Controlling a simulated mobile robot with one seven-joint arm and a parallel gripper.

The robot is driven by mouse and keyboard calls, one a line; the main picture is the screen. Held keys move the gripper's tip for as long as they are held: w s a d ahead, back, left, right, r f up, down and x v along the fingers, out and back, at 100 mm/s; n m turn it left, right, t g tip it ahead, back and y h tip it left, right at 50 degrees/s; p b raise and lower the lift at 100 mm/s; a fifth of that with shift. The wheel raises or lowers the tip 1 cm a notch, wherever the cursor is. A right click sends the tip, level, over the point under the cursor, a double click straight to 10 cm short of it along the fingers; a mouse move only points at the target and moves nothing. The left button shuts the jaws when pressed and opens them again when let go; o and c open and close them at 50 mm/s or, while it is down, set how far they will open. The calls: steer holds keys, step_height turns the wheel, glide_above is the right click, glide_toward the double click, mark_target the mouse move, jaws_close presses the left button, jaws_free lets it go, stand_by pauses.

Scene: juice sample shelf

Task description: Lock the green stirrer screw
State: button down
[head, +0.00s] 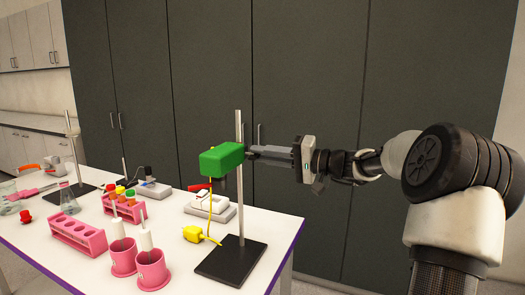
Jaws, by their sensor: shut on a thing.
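The green stirrer (222,158) is a block clamped high on a metal stand rod (240,195) above the right part of the table. My gripper (254,151) reaches in from the right, with its long fingers level and their tips at the right end of the stirrer, by the rod. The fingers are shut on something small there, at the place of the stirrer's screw. The screw itself is too small and too covered by the fingertips to make out.
The stand's black base (231,262) rests near the table's right edge. Pink cups (152,271) and a pink rack (77,237) stand left. Dark cabinets (300,70) stand behind.

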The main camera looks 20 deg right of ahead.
steer(key=shift+m+p, duration=1.05)
steer(key=shift+m, duration=0.95)
steer(key=c, duration=1.8)
jaws_free()
steer(key=shift+d, duration=0.1)
steer(key=v, duration=1.7)
steer(key=shift+s, duration=0.2)
